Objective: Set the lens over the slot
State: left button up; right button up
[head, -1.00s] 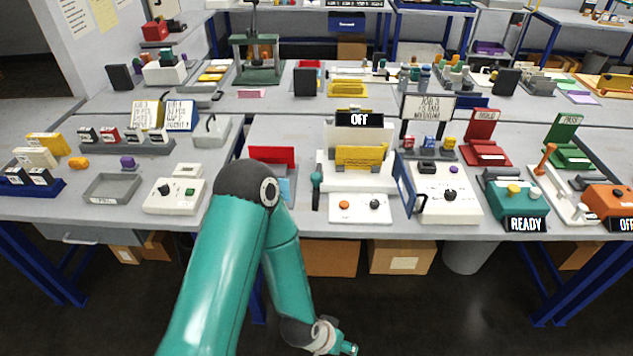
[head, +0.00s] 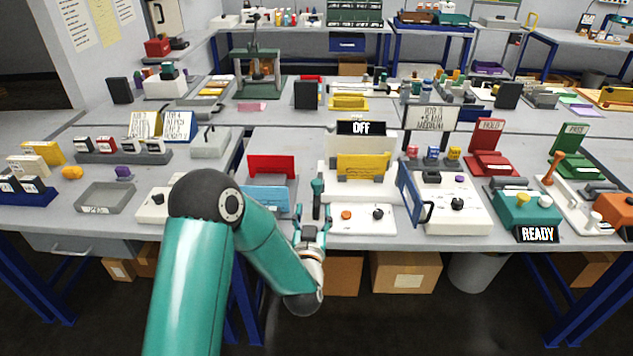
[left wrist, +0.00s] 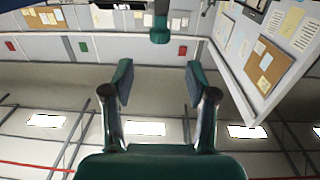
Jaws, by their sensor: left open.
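My left gripper (head: 312,226) is at the bench's front edge, below and in front of a teal upright handle (head: 317,188) at the left side of the white machine (head: 345,228) with the OFF display. In the left wrist view the gripper (left wrist: 158,82) is open and empty. The teal handle (left wrist: 160,30) shows beyond the fingertips, centred between them and apart from them. I cannot clearly make out a lens or a slot. A yellow plate (head: 362,166) stands on the machine. My right gripper is not in view.
Left of the handle are a red panel (head: 271,166) and a blue panel (head: 265,200). To the right stands a white box (head: 462,212) with a blue flap (head: 410,190). A grey tray (head: 105,198) lies at left. The front edge is crowded.

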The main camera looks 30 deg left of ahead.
aim_at(317, 188)
pick_arm(q)
jog(key=p+x, duration=0.3)
jog(key=x, duration=0.8)
jog(key=shift+w+a+f, duration=0.1)
jog(key=shift+w+a, duration=0.05)
jog(key=shift+w, duration=0.15)
grip_shut()
